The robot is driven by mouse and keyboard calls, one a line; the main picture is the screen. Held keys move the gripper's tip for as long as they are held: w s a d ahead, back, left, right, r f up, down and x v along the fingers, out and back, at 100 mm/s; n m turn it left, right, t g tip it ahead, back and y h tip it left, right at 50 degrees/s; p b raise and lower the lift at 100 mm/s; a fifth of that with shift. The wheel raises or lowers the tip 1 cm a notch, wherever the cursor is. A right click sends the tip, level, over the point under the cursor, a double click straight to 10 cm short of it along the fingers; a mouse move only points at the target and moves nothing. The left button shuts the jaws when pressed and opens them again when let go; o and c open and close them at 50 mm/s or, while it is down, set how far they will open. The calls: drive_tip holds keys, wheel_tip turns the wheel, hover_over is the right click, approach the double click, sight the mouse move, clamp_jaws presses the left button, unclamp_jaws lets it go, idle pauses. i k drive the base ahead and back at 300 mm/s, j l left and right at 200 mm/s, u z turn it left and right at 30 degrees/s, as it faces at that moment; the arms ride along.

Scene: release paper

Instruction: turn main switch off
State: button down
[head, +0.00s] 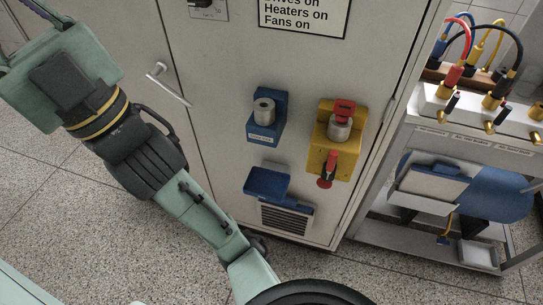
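A grey cabinet (215,75) fills the middle of the head view. On its front is a yellow plate (319,150) with a silver cylinder (340,130) topped by a red piece (344,108). A red handle-like part (327,168) hangs below it. A dark switch (203,3) on a small labelled plate (210,14) is cut off by the top edge. Its position cannot be told. No readable label shows which is the main switch. My arm crosses the left side down to the bottom edge. My gripper is not visible.
A blue holder (280,106) with a silver cylinder (264,110) sits left of the yellow plate. A blue tray (268,184) and vent (285,219) are below. A door handle (168,84) sticks out at left. A rack with cables (468,40) stands at right. Floor shows in front.

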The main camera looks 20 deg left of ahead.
sight(328, 174)
drive_tip(key=u, duration=0.15)
drive_tip(key=k+l+z, duration=0.1)
drive_tip(key=l, duration=0.25)
drive_tip(key=l+z, duration=0.1)
drive_tip(key=l, duration=0.3)
drive_tip(key=k+l+z, duration=0.1)
drive_tip(key=k+l, duration=0.15)
drive_tip(key=k+l+z, duration=0.15)
drive_tip(key=l, duration=0.3)
drive_tip(key=k, duration=0.1)
